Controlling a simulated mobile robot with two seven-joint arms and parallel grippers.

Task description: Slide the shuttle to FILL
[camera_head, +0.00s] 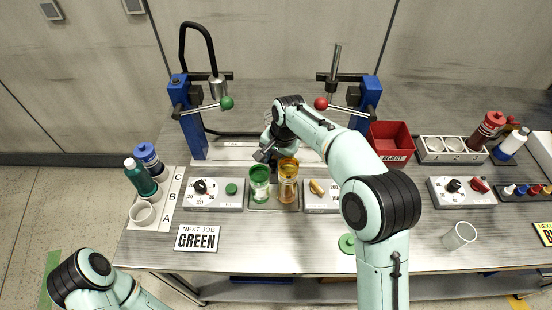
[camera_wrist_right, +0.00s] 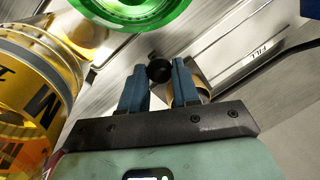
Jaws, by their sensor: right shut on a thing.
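The shuttle (camera_head: 260,207) is a flat metal tray between two grey control boxes. A green cup (camera_head: 259,185) and an amber cup (camera_head: 288,185) are on it. In the right wrist view the green cup (camera_wrist_right: 128,8) is at the top and the amber cup (camera_wrist_right: 35,95) at the left. My right gripper (camera_head: 262,155) is behind the cups. Its blue fingers (camera_wrist_right: 160,85) are shut on a black round knob (camera_wrist_right: 159,69). A FILL label (camera_wrist_right: 262,50) lies on a pale strip right of the fingers. My left arm is at lower left, its gripper out of frame.
Two blue lever presses stand behind, left (camera_head: 192,125) and right (camera_head: 366,100). A red REJECT bin (camera_head: 390,137) is right of my arm. A NEXT JOB GREEN card (camera_head: 198,238) lies front left. The front middle is mostly clear.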

